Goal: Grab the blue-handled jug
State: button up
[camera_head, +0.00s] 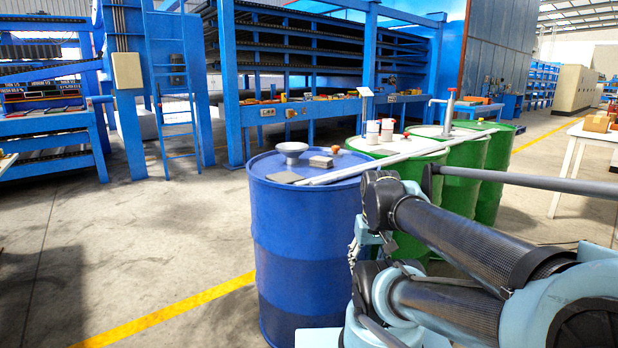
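I cannot make out a jug with a blue handle in this view. Two small pale containers, a left one (372,130) and a right one (387,129), stand upright on the nearer green drum (412,186); they are too small to tell what they are. My arm comes in from the right and its dark and pale-blue links cover the lower right of the view. I cannot see my gripper's fingers.
A blue drum (300,240) stands in front, holding a grey pedestal dish (291,150), a grey block (320,161) and a small orange-brown round thing (335,149). A long pale bar (385,162) lies across the drum tops. The floor at left is clear.

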aim_at(372, 137)
jog(key=k, duration=1)
jog(key=u, duration=1.05)
jog(key=i, duration=3.55)
